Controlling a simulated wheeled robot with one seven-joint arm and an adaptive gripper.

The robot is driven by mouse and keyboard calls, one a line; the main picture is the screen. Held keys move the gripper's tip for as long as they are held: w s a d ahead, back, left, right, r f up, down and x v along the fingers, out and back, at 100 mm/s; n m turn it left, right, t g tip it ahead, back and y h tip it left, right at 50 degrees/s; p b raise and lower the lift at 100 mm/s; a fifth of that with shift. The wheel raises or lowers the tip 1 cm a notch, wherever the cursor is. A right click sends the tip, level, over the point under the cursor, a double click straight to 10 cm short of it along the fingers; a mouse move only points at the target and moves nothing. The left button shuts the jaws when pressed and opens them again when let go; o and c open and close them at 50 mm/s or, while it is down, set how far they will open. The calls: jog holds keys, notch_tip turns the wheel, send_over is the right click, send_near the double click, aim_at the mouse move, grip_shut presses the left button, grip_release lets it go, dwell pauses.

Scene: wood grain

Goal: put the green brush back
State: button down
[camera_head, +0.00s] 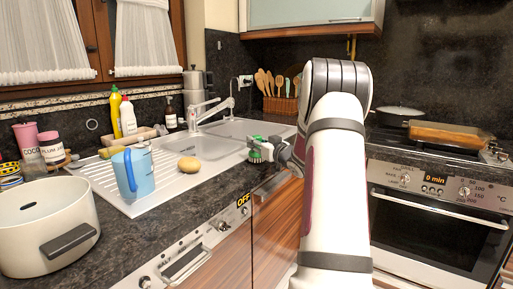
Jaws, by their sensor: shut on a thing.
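The green brush (256,151) shows in the head view near the counter's front edge, at the right end of the sink. Green parts show on top and paler bristles below. My gripper (272,147) is shut on the brush and reaches it from the right. The fingers are small and partly merge with the brush in this view. Whether the brush touches the counter cannot be told.
The sink (205,146) and its ribbed drainboard hold a blue jug (133,172) and a yellowish sponge (189,164). Behind are a wooden tray (141,135), bottles (128,117) and a tap (203,112). A white pot (45,222) stands front left. The stove (440,185) is right.

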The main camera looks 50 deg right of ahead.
jog(key=shift+f, duration=0.4)
jog(key=shift+f, duration=0.15)
jog(key=c, duration=1.2)
grip_release()
jog(key=shift+c, duration=0.2)
